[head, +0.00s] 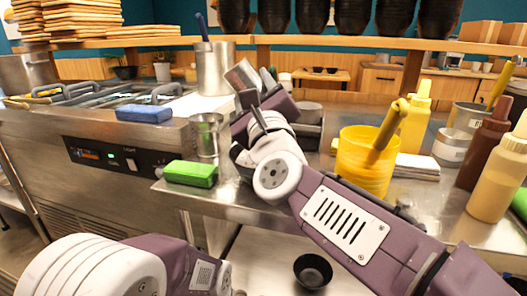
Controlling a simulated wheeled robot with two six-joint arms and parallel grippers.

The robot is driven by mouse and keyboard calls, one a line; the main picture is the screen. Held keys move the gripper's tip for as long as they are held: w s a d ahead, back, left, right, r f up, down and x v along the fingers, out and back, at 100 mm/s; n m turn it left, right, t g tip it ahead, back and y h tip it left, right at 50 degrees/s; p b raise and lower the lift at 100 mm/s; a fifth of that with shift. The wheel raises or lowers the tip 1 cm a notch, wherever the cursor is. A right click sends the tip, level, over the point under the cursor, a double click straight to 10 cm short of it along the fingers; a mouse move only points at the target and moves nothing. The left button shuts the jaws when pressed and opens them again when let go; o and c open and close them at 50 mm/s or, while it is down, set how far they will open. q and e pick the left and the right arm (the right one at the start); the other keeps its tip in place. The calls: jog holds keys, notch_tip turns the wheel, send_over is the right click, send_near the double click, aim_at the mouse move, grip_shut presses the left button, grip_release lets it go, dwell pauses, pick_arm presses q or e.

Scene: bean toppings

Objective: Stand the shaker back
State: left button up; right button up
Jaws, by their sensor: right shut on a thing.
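A metal shaker (241,75) shows as a tilted grey cylinder beyond my right gripper (255,94), at the upper middle of the head view. My right gripper is shut on the shaker and holds it over the back of the steel counter. My own wrist and fingers hide the shaker's lower part. I cannot tell whether the shaker touches anything behind it. My left arm shows at the lower left, but its gripper is out of view.
A metal cup (206,134) and a green sponge (190,173) lie left of my right arm. A tall steel container (215,68) stands behind. A yellow tub (366,164) and sauce bottles (415,117) stand right. A black bowl (313,270) sits below.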

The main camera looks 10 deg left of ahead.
notch_tip(320, 180, up, 5)
jog(key=p, duration=0.4)
jog(key=shift+r, duration=0.1)
